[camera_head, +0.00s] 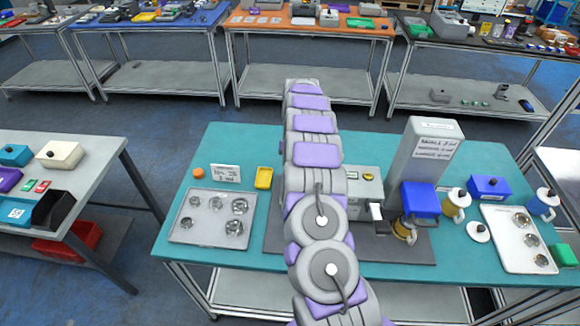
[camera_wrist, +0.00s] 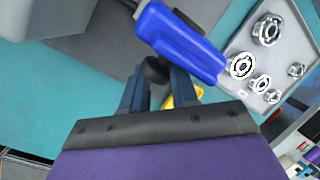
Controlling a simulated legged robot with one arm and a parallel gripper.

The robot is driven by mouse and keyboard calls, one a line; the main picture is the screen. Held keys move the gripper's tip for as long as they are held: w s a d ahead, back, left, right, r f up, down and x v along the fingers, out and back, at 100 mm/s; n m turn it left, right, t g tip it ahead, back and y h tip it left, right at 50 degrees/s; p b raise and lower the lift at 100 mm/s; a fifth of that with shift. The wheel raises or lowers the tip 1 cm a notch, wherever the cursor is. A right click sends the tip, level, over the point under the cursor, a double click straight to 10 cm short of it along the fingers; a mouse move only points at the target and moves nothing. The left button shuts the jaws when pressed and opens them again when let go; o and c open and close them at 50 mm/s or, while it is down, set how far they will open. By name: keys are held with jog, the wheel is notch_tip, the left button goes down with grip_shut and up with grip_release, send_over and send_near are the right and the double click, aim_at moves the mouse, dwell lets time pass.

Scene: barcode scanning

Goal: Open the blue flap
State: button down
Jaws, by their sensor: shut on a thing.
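In the wrist view, my gripper (camera_wrist: 154,92) has its two dark blue fingers on either side of a black round knob (camera_wrist: 155,70). The knob sits against a bright blue bar-like part (camera_wrist: 185,42), which looks like the blue flap seen from close by. In the head view, a blue box-shaped part (camera_head: 421,198) is on the front of the grey machine (camera_head: 428,150). I cannot tell for sure whether it is the same part. My arm crosses the middle of the head view and my gripper is hidden there.
A tray of bearings (camera_head: 180,236) lies left on the teal table (camera_head: 225,140), near a yellow box (camera_head: 264,177). A second tray (camera_head: 497,238), a blue box (camera_head: 490,186) and mugs stand right of the machine. Another table (camera_head: 75,145) is at left.

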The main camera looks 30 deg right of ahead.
jog(key=shift+s+d+f, duration=0.4)
jog(key=c, duration=1.3)
grip_release()
jog(key=o, duration=0.6)
jog(key=shift+d, duration=0.3)
jog(key=shift+c, duration=0.2)
jog(key=shift+a, duration=0.3)
jog(key=shift+r, duration=0.1)
jog(key=p+v, duration=1.1)
jog(key=v, duration=0.7)
jog(key=shift+w, duration=0.2)
